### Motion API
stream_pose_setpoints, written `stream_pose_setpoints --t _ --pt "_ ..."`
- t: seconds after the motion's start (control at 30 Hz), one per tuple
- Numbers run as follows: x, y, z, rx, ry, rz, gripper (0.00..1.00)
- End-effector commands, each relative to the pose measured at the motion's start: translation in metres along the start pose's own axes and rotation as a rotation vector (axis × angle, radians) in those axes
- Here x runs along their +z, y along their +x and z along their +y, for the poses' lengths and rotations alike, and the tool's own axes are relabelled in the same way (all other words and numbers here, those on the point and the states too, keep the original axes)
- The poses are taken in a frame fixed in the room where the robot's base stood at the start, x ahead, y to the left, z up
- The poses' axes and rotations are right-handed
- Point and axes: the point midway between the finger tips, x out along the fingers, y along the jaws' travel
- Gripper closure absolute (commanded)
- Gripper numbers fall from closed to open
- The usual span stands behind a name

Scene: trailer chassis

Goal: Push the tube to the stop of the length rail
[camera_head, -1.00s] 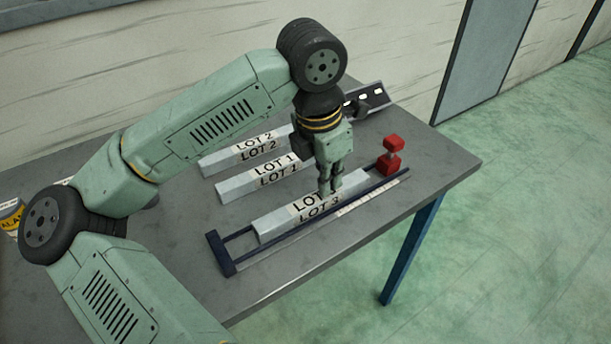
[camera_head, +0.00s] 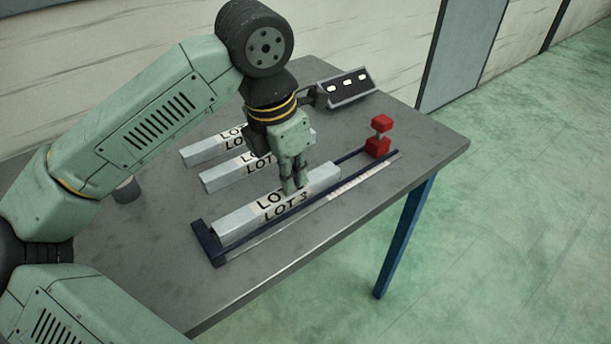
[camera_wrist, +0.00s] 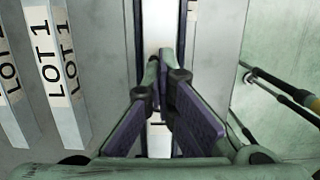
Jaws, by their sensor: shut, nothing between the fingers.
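The pale grey tube marked LOT 3 (camera_head: 243,220) lies lengthwise in the dark blue length rail (camera_head: 350,157). Whether the fingertips touch the tube is not clear. In the wrist view, the shut fingers (camera_wrist: 160,62) are above a light strip between blue edges.
Tubes marked LOT 1 (camera_head: 222,177) and LOT 2 (camera_head: 203,151) lie behind, parallel to the rail. A red block piece (camera_head: 378,146) stands near the rail's right end. A dark panel with white windows (camera_head: 346,88) is at the back. The table's front right is clear.

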Motion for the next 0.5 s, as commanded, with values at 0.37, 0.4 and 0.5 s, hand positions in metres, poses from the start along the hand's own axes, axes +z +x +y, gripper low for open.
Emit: stream_pose_setpoints --t 0.37,0.4,0.5 --pt "-0.006 0.004 -0.002 -0.008 0.004 0.021 1.0" --pt "-0.006 0.002 -0.002 -0.007 0.004 0.021 1.0" --pt "-0.004 -0.006 -0.002 -0.007 0.003 0.02 1.0"
